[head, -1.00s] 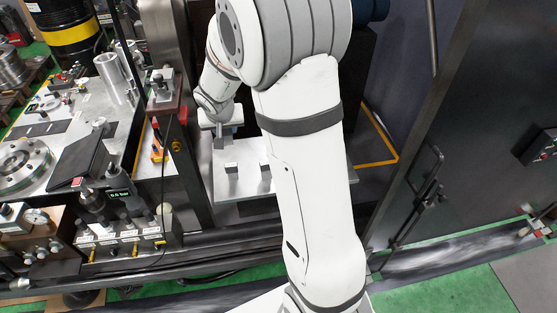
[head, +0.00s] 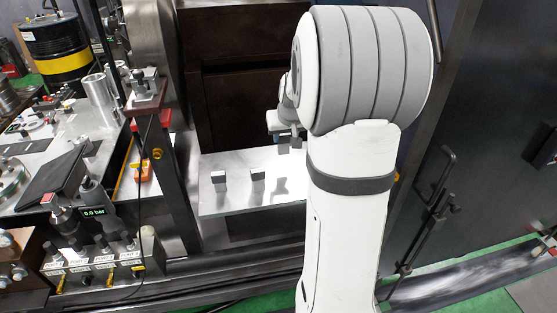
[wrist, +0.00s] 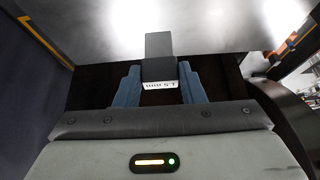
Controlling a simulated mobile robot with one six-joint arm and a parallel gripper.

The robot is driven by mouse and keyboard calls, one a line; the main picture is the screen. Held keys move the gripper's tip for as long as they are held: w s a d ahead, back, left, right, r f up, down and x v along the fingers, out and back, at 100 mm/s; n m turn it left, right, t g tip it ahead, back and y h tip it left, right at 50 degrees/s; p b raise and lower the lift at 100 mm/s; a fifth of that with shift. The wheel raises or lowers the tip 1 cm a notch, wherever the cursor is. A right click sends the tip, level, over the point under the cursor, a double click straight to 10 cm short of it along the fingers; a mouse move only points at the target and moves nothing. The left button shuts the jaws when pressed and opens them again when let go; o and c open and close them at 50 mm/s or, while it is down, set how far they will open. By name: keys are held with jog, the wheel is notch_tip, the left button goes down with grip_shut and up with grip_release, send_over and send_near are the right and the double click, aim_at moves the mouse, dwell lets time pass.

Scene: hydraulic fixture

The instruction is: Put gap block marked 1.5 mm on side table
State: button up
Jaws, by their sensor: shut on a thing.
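My gripper (wrist: 158,88) is shut on the dark grey gap block (wrist: 159,48) in the wrist view. The block's white label reads 1.5 mm, upside down in that view, and the block sticks out past the blue-grey fingers. In the head view my gripper (head: 289,141) is above the right part of a pale metal plate (head: 230,208), partly hidden by my arm. A shadow lies on the plate below it, so the block appears to be held clear of the surface. I cannot tell whether this plate is the side table.
Two small blocks stand on the plate, one at left (head: 219,181) and one near the middle (head: 257,180). A bench (head: 45,150) with a black tablet and fittings is further left. A dark door (head: 490,150) stands at right.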

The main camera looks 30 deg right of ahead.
aim_at(284, 153)
jog(key=shift+f, duration=2.75)
jog(key=shift+f+b, duration=0.25)
jog(key=shift+b, duration=0.05)
jog(key=o, duration=0.9)
jog(key=shift+r, duration=0.1)
